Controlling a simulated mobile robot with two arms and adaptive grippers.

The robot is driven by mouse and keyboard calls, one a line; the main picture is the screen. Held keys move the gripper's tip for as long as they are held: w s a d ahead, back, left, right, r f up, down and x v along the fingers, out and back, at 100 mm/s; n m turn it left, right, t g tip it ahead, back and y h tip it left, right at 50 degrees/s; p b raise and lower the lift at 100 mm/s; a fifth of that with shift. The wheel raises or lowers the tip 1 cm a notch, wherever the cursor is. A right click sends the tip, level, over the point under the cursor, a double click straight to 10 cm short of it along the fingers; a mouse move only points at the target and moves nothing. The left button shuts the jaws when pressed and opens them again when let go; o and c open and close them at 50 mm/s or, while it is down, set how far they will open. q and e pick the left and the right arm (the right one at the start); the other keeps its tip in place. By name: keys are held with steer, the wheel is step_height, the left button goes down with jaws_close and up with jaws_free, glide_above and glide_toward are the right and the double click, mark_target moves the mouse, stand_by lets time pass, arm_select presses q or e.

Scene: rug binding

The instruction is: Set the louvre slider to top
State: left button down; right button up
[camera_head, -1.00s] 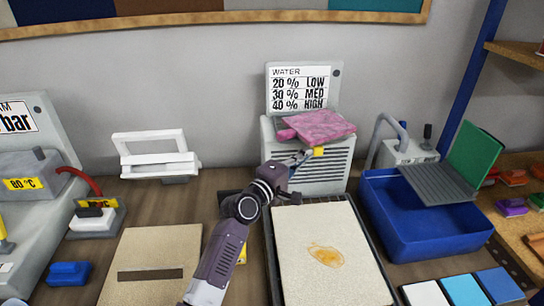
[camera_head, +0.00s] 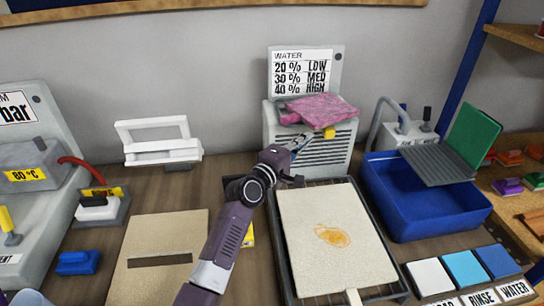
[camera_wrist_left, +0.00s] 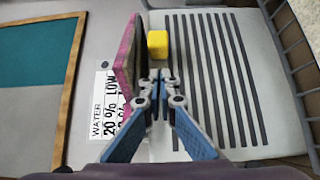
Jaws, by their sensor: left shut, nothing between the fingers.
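The louvre slider's yellow knob (camera_head: 329,132) sits high on the front of the grey louvred box (camera_head: 325,158), just under its top edge. In the left wrist view the knob (camera_wrist_left: 157,44) lies beside the dark slats (camera_wrist_left: 208,80). My left gripper (camera_head: 302,141) is just left of the knob. Its fingers (camera_wrist_left: 160,76) are shut and empty, the tips pointing at the knob and very close to it. I cannot tell whether they touch. My right gripper is not in view.
A blue tub (camera_head: 422,225) stands to the right. A tray with a stained rug piece (camera_head: 318,265) lies in front.

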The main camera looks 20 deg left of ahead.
arm_select(q)
steer(key=b+v, duration=0.1)
steer(key=v, duration=0.9)
steer(key=shift+a, duration=0.35)
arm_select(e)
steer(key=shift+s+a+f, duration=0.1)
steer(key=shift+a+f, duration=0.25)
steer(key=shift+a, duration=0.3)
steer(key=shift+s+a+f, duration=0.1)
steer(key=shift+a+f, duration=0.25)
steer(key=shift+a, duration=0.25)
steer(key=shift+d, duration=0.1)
